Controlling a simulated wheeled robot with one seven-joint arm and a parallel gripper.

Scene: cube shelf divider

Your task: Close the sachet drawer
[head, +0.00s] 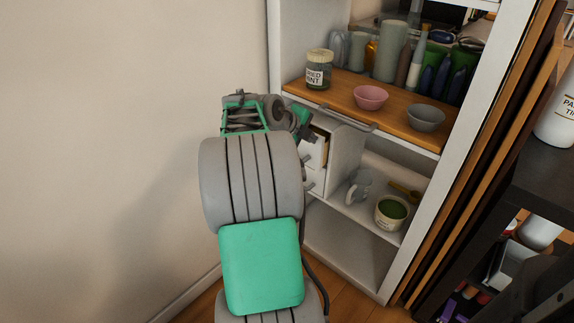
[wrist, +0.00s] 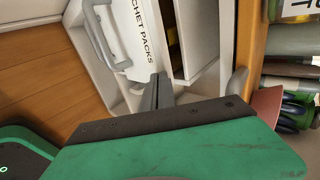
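The sachet drawer's white front (wrist: 140,38), marked "...CHET PACKS", shows in the wrist view with a grey bar handle (wrist: 103,38). Something yellow shows in the dark gap beside the front, so the drawer appears to stand partly out. In the head view an open drawer (head: 318,154) shows in the white drawer unit (head: 343,142), partly behind my arm. My gripper's dark fingers (wrist: 157,94) look shut together and empty, close to the drawer front; I cannot tell whether they touch it. My arm hides most of the gripper in the head view.
A wooden shelf (head: 390,122) above holds a jar (head: 319,72), a pink bowl (head: 371,97) and a grey bowl (head: 426,118). A grey rail (head: 345,119) runs near its edge. A mug (head: 358,190) and a green-filled cup (head: 391,212) stand right of the unit.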

